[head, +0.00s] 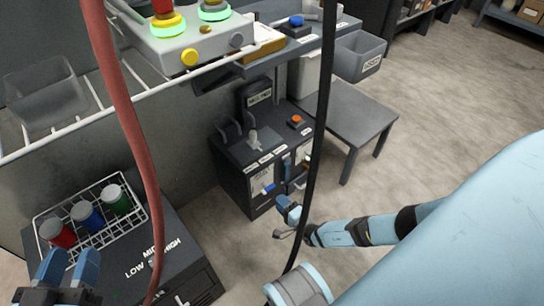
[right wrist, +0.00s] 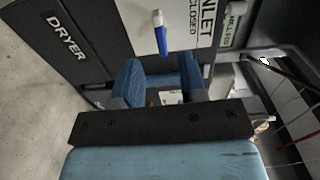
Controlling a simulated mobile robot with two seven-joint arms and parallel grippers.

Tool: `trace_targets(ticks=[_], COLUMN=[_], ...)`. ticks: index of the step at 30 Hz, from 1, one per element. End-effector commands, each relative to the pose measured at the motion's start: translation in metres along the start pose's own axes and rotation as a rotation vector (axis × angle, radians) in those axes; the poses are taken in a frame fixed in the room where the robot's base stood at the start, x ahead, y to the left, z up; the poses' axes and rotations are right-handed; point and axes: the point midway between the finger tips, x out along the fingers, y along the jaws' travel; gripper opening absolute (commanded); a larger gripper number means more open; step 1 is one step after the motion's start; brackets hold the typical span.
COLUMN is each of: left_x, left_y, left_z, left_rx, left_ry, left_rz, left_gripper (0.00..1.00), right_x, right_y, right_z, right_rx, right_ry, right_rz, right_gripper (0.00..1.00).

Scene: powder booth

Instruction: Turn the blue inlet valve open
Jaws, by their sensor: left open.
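My right gripper (head: 290,209) is close in front of that cabinet. In the right wrist view its two blue fingers (right wrist: 160,78) are apart, with the handle beyond their tips and no visible grip on it. My left gripper (head: 68,268) is open and empty at lower left, near a wire rack.
The wire rack (head: 62,215) holds red, blue and green capped jars. A red hose (head: 128,110) and a black cable (head: 322,100) hang across the head view. A grey stool (head: 350,112) stands right of the cabinet. Floor to the right is clear.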

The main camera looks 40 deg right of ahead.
Motion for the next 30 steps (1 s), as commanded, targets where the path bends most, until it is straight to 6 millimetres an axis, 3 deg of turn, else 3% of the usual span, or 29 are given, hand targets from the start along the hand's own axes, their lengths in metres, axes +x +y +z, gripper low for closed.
trace_targets(ticks=[4, 10, 30], left_x=[-0.003, -0.005, -0.005], left_y=[0.007, 0.011, 0.011], left_z=[-0.002, 0.004, 0.004], left_rx=[-0.071, -0.117, -0.122], left_ry=[-0.032, -0.063, -0.06], left_rz=[0.0, -0.001, 0.0], left_gripper=[0.43, 0.43, 0.43], right_x=[-0.031, -0.053, -0.057], right_y=[-0.002, -0.001, 0.0], right_z=[0.0, 0.0, 0.0], right_rx=[0.0, 0.0, 0.0], right_ry=[0.0, 0.0, 0.0], right_rz=[0.002, 0.0, -0.001], right_gripper=[0.38, 0.38, 0.38])
